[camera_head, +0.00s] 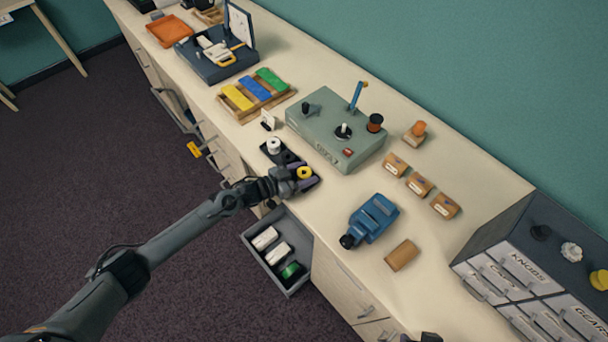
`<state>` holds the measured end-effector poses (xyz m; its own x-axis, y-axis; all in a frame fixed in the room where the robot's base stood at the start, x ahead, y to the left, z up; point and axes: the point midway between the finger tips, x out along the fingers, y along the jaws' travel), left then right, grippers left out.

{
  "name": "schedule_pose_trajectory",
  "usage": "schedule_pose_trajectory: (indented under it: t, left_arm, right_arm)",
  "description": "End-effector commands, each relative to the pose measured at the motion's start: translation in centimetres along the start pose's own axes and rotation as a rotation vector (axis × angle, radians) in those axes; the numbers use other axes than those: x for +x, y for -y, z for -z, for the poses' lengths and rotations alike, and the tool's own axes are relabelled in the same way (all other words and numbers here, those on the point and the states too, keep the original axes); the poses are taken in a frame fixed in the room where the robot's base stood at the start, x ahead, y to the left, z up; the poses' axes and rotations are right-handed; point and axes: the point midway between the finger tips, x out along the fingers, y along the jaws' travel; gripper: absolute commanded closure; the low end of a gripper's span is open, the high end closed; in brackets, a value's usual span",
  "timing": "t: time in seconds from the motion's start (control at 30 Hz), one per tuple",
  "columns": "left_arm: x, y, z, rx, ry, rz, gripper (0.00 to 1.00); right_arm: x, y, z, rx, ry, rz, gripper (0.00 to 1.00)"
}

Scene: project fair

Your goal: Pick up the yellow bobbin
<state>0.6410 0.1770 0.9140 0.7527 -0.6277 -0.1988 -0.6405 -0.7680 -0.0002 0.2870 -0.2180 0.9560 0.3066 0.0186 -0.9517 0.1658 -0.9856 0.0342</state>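The yellow bobbin (304,173) is at the near right end of a dark tray (286,157) on the counter. My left gripper (303,175) reaches in from the left, with one finger on the far side of the bobbin and one on the near side. Whether the fingers touch it is too small to tell. A white bobbin (274,146) stands at the tray's other end. A small dark part (428,338) at the bottom edge may belong to my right arm; its fingers cannot be made out.
A grey-green machine (335,130) with a blue lever stands behind the tray. An open drawer (278,252) with white and green items lies below. A blue device (370,218) and a tan block (401,255) are to the right. Labelled drawers (530,275) stand far right.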

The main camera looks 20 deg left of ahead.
Motion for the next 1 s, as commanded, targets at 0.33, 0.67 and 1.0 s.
schedule_pose_trajectory:
  t: [0.33, 0.67, 1.0]
  left_arm:
    - [0.0, 0.0, 0.0, 0.0, 0.0, 0.0, 0.78]
    - [-0.2, 0.0, 0.9, 0.0, 0.0, 0.0, 0.78]
    - [0.4, -1.2, 5.4, -0.001, -0.005, -0.003, 0.78]
  right_arm:
    - [0.0, -0.1, 0.0, -0.005, 0.001, -0.004, 0.57]
    - [-0.1, 0.0, 0.0, 0.0, 0.0, 0.0, 0.57]
    - [-0.3, 0.1, 0.1, 0.005, -0.001, 0.004, 0.57]
